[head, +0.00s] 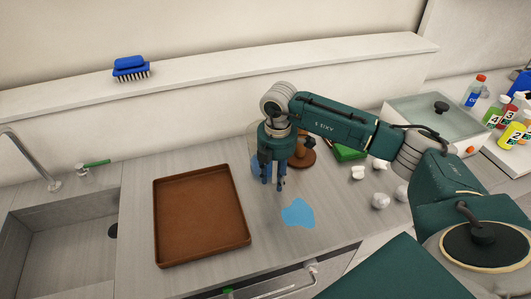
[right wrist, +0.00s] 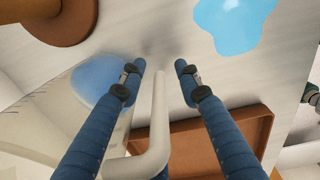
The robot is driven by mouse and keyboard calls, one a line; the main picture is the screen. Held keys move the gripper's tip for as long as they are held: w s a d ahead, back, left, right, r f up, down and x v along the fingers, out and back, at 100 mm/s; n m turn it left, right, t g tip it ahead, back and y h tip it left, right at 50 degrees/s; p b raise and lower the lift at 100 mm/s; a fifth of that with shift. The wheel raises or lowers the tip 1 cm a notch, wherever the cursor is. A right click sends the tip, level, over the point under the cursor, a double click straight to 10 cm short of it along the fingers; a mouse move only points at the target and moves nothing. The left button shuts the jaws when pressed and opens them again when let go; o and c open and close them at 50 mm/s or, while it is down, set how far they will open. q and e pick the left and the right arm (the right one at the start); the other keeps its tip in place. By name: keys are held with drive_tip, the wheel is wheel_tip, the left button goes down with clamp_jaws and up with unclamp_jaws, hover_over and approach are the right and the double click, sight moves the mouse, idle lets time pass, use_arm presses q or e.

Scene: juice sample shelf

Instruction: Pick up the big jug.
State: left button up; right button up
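The big jug (head: 254,163) is see-through with some blue liquid low in it. It stands on the counter, mostly hidden behind my right gripper (head: 273,185) in the head view. In the right wrist view the jug (right wrist: 96,82) is at the left, and its pale handle (right wrist: 158,120) shows between the two blue fingers. My right gripper (right wrist: 160,68) is open, with a finger on each side of the handle and gaps visible beside it. Whether either finger touches the handle I cannot tell. My left gripper is not in view.
A blue puddle (head: 299,213) lies right of the gripper. An empty brown tray (head: 200,220) is at the left, beside the sink (head: 60,235). A round brown stand (head: 304,158), a green item (head: 350,153) and several white lumps (head: 380,201) are at the right.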

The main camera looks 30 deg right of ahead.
drive_tip(key=shift+c, duration=0.5)
clamp_jaws()
drive_tip(key=shift+w, duration=0.1)
drive_tip(key=shift+r, duration=0.1)
wheel_tip(320, 180, up, 12)
drive_tip(key=b, duration=0.3)
drive_tip(key=shift+r, duration=0.15)
wheel_tip(320, 180, up, 8)
drive_tip(key=shift+f+p, duration=0.2)
drive_tip(key=shift+p, duration=0.1)
